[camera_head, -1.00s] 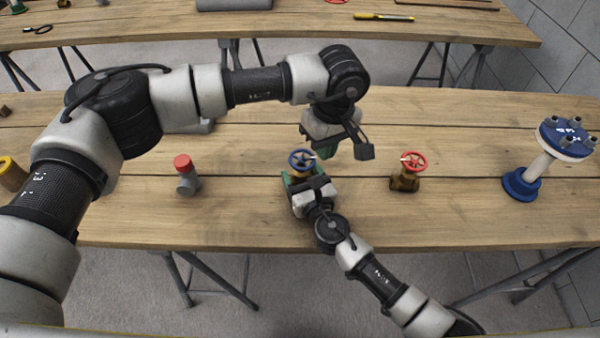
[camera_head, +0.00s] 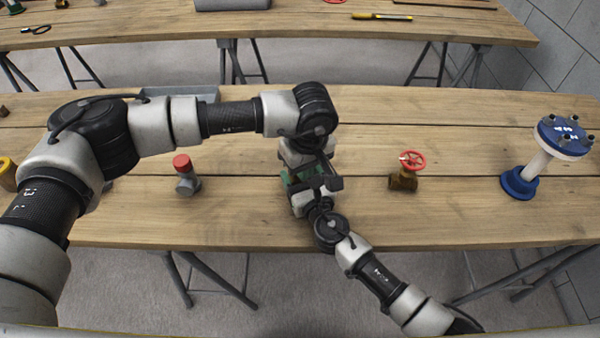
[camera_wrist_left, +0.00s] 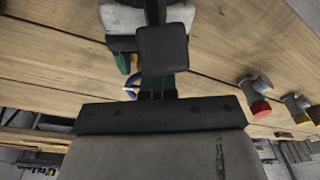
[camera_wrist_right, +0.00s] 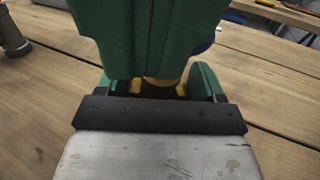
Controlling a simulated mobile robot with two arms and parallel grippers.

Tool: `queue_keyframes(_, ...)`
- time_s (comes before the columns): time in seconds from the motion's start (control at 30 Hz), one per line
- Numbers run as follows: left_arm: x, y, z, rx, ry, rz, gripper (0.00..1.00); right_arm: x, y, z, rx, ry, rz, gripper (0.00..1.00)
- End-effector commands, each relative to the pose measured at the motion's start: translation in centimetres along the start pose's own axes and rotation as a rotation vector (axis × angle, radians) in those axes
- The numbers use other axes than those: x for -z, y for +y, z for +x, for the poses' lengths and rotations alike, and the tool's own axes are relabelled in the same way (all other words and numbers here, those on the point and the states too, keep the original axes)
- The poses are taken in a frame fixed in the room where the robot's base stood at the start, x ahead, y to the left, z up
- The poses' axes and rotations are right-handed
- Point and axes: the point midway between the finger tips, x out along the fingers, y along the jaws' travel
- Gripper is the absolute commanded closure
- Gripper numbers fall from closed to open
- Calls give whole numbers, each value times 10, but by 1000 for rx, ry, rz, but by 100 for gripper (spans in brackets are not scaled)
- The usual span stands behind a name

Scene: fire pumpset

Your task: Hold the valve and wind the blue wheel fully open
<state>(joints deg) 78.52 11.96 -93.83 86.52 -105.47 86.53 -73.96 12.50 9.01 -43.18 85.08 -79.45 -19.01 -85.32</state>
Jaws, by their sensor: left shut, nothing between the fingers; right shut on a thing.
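The valve with the blue wheel stands on the near table and is mostly hidden by my arms in the head view. Its brass body (camera_wrist_right: 166,84) shows between the green fingers of my right gripper (camera_wrist_right: 160,88), which is shut on it low down. Part of the blue wheel (camera_wrist_left: 131,93) shows in the left wrist view beside the green fingers of my left gripper (camera_wrist_left: 158,86). A blue edge also shows in the right wrist view (camera_wrist_right: 205,46). My left gripper is shut and empty, pointing down at the wheel from above; I cannot tell whether it touches.
A brass valve with a red wheel (camera_head: 405,170) stands to the right. A grey fitting with a red cap (camera_head: 186,176) stands to the left. A blue flanged post (camera_head: 540,158) stands at far right. A grey tray (camera_head: 180,93) lies at the back, partly behind my left arm.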

Motion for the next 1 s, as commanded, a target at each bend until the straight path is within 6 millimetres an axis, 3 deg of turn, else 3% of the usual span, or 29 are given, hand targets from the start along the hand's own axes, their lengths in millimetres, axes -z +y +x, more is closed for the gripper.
queue_keyframes(0.03,-1,-2,8,8,-2,-1,100,5,0,-2,1,9,3,71)
queue_keyframes(0.2,-1,-3,12,12,-3,-1,100,5,1,-2,-1,6,4,72)
queue_keyframes(1.0,-2,6,14,10,-1,-2,100,0,6,-2,-12,-4,5,71)
